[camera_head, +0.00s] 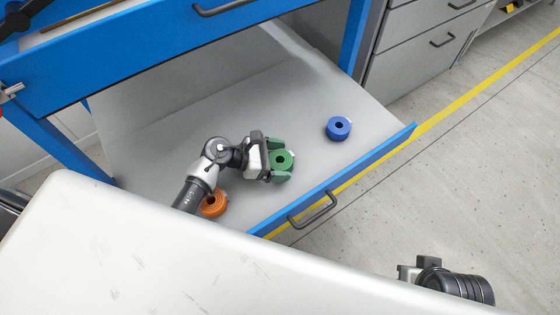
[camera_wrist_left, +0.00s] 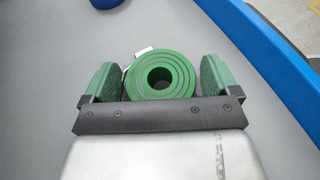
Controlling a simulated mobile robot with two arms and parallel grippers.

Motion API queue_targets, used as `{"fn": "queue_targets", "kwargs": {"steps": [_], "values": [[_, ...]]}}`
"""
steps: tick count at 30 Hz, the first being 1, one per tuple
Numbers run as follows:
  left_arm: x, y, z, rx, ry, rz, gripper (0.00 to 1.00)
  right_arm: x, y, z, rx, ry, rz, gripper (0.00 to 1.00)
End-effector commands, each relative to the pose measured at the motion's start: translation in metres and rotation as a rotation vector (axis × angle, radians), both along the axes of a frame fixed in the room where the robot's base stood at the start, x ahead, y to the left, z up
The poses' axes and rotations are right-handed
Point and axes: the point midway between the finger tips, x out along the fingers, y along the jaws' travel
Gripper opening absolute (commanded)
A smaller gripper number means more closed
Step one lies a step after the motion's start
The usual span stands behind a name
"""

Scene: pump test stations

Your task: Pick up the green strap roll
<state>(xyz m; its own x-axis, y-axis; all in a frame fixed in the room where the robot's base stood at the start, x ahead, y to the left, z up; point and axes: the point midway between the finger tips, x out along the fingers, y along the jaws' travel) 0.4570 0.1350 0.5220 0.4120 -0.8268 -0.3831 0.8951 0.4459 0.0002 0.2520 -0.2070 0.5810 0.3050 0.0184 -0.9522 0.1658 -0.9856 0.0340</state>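The green strap roll (camera_head: 281,160) lies flat on the grey drawer floor, its round hole facing up. My left gripper (camera_head: 279,160) is open around it, with one green finger on each side. In the left wrist view the roll (camera_wrist_left: 160,76) sits between the two fingers, with a narrow gap to each. A small light tab shows at the roll's upper left edge there. Part of my right arm shows at the lower right of the head view; I cannot make out its fingers.
An orange roll (camera_head: 214,204) lies close beside my left arm. A blue roll (camera_head: 338,128) lies farther right. The open drawer's blue front (camera_head: 362,163) with a dark handle (camera_head: 313,210) bounds the area. The grey floor between the green and blue rolls is clear.

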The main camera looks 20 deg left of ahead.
Motion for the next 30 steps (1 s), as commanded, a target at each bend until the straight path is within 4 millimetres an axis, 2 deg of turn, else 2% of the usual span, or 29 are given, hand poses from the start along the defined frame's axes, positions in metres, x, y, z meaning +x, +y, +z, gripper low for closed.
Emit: {"fn": "queue_targets", "kwargs": {"steps": [1, 8, 16, 20, 26, 30], "values": [[0.000, 0.000, 0.000, 0.000, 0.000, 0.000, 0.82, 0.000, 0.000, 0.000, 0.000, 0.000, 0.000, 0.00], [0.000, 0.000, 0.000, 0.000, 0.000, 0.000, 0.47, 0.000, 0.000, 0.000, 0.000, 0.000, 0.000, 0.00], [0.000, 0.000, 0.002, 0.000, -0.001, 0.000, 0.47, 0.000, 0.000, 0.001, 0.000, 0.000, 0.000, 0.00], [0.000, 0.000, 0.010, 0.000, -0.001, 0.000, 0.47, 0.000, 0.000, 0.004, 0.000, 0.000, 0.000, 0.00], [0.000, 0.001, 0.044, 0.003, -0.005, -0.002, 0.47, 0.000, 0.000, 0.017, 0.000, 0.000, 0.000, 0.00], [0.015, -0.026, 0.062, -0.002, -0.005, -0.004, 0.47, 0.001, 0.000, 0.022, 0.001, -0.006, 0.000, 0.00]]}}
